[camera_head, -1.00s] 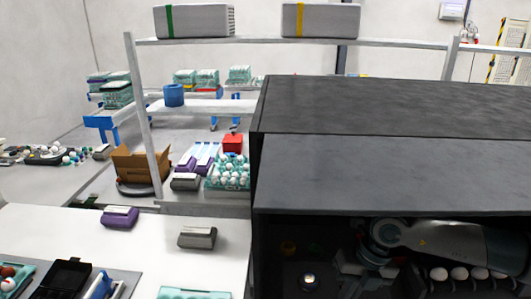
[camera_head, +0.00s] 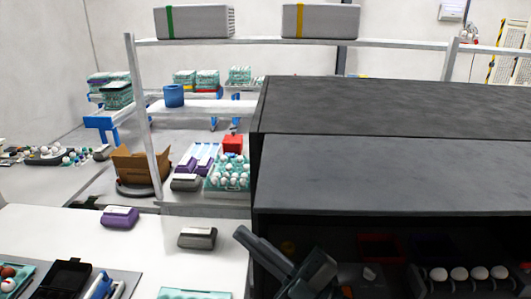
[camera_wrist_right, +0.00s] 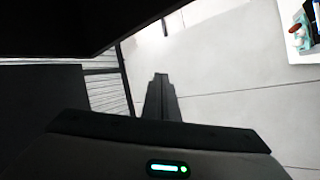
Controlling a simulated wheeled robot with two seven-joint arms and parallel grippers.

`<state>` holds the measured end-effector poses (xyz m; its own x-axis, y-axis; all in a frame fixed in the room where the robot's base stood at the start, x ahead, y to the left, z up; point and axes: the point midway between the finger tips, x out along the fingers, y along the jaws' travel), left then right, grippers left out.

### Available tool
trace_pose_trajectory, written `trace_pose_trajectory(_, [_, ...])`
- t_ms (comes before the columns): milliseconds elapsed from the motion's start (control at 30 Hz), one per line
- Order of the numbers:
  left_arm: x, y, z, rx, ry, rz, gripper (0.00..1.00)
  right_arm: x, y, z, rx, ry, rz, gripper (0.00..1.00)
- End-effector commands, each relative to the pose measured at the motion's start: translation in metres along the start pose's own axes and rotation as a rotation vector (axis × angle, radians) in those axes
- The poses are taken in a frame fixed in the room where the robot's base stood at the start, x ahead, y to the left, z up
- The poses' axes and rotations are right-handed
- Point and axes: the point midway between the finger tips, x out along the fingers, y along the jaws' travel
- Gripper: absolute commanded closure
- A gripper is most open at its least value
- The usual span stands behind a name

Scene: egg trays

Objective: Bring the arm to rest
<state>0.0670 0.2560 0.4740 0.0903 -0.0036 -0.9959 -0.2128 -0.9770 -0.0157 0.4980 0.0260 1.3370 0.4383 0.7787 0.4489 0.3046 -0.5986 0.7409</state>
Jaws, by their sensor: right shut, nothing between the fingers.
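My right gripper (camera_head: 241,234) is in front of the left edge of the dark cabinet, low in the head view. Its dark fingers point up and left, over the white table's right side. The right wrist view shows its fingers (camera_wrist_right: 161,78) together, with nothing between them. The gripper holds nothing. Most of the right arm is hidden below the frame. My left gripper is out of view.
The dark cabinet (camera_head: 390,175) fills the right, with a row of white eggs (camera_head: 460,274) inside its shadowed opening. A grey box (camera_head: 197,238) and a purple box (camera_head: 120,217) lie on the white table (camera_head: 60,222). Shelf posts stand behind.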

Motion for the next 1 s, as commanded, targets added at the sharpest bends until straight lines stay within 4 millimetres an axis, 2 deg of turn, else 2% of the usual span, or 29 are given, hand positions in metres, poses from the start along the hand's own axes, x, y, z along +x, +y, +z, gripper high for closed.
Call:
trace_pose_trajectory(100, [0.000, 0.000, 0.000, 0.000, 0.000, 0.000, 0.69, -0.026, 0.021, 0.041, 0.117, -0.221, 0.171, 1.00])
trace_pose_trajectory(167, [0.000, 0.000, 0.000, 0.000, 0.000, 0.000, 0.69, -0.046, 0.025, 0.064, 0.174, -0.342, 0.239, 1.00])
trace_pose_trajectory(233, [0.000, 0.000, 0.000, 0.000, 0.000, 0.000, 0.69, -0.076, 0.025, 0.091, 0.238, -0.490, 0.304, 1.00])
trace_pose_trajectory(367, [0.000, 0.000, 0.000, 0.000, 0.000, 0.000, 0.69, -0.142, 0.007, 0.134, 0.363, -0.777, 0.384, 1.00])
trace_pose_trajectory(400, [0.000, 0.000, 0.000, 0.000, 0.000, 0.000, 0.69, -0.164, -0.002, 0.143, 0.399, -0.862, 0.396, 1.00])
trace_pose_trajectory(500, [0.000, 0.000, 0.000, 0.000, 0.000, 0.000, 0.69, -0.219, -0.030, 0.159, 0.490, -1.066, 0.407, 1.00])
trace_pose_trajectory(667, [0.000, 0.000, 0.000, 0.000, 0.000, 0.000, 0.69, -0.305, -0.085, 0.159, 0.634, -1.367, 0.375, 1.00])
trace_pose_trajectory(700, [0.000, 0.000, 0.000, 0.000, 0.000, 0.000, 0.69, -0.325, -0.099, 0.155, 0.669, -1.436, 0.359, 1.00])
trace_pose_trajectory(800, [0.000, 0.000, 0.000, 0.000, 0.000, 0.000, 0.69, -0.368, -0.131, 0.140, 0.751, -1.586, 0.311, 1.00])
trace_pose_trajectory(1000, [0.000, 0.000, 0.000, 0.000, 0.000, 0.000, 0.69, -0.424, -0.174, 0.106, 0.867, -1.779, 0.221, 1.00])
